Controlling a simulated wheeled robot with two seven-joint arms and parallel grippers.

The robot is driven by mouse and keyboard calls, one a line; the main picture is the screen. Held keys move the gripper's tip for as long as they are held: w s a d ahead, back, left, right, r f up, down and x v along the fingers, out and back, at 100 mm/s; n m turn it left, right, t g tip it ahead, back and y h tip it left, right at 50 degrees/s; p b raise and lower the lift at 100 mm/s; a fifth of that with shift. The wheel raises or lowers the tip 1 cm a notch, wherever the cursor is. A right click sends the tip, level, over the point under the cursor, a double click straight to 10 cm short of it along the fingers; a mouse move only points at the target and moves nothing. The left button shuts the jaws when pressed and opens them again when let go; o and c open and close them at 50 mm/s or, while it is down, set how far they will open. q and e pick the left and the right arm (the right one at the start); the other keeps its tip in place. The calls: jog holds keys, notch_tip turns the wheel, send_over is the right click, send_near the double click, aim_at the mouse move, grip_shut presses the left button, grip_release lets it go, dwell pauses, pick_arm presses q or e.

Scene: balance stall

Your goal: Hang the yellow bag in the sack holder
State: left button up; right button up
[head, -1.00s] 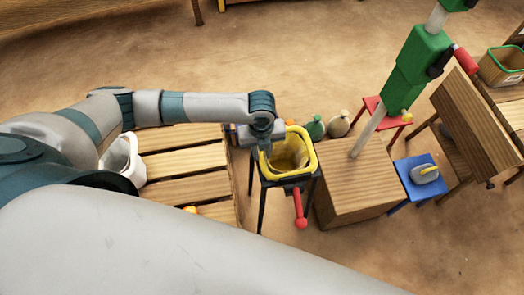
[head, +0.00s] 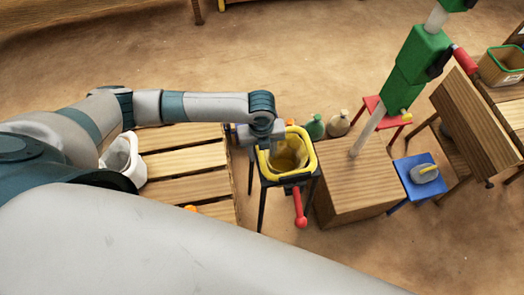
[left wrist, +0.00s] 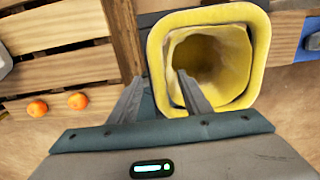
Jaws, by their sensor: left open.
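The yellow bag (head: 289,152) hangs mouth up inside the thick yellow rim (head: 313,157) of the sack holder, which stands on dark legs with a red-knobbed lever in front. In the left wrist view the bag (left wrist: 209,50) shows as an open, hollow sack within the rounded square rim (left wrist: 262,45). My left gripper (head: 274,145) is open at the left side of the rim. Whether a finger touches the bag I cannot tell. My right gripper is not in view.
A slatted wooden platform (head: 185,160) with a white container (head: 122,158) lies left of the holder. Orange fruits (left wrist: 78,101) lie near it. A wooden block (head: 360,190) with a post stands close right, with small sacks (head: 339,123) behind. A blue stool (head: 421,178) is farther right.

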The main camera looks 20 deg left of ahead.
pick_arm(q)
notch_tip(320, 180, up, 17)
jog(key=b, duration=0.2)
jog(key=shift+r+b, duration=0.2)
jog(key=shift+b, duration=0.1)
jog(key=shift+s+a+f, duration=0.1)
jog(key=shift+s, duration=0.05)
dwell(0.6)
